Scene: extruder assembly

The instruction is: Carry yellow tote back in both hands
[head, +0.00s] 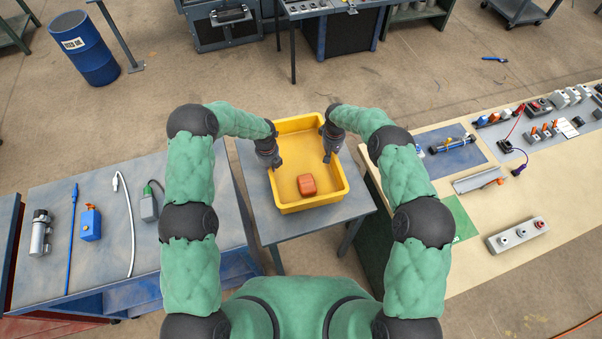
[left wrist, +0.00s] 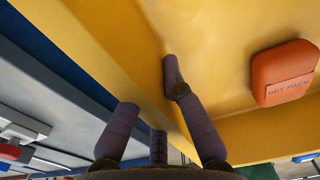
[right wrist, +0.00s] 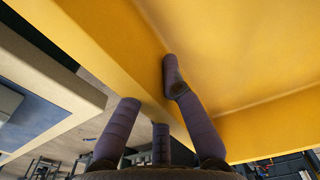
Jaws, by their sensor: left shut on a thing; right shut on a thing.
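The yellow tote (head: 291,135) is on or just above a small grey table (head: 286,231) in front of me; I cannot tell if it touches the top. An orange block marked "DRY PACK" (head: 307,185) lies inside it, and the block also shows in the left wrist view (left wrist: 285,72). My left gripper (head: 275,162) is shut on the tote's left wall, with fingers on both sides of the wall (left wrist: 150,70). My right gripper (head: 327,157) is shut on the right wall in the same way, and the right wrist view shows that wall between its fingers (right wrist: 150,70).
A blue-grey bench (head: 110,255) at left holds a metal cylinder (head: 40,232), a blue box (head: 91,224) and cables. A beige workbench (head: 470,262) at right holds several parts and tools. A blue drum (head: 85,48) stands at the far left. Open floor lies beyond the table.

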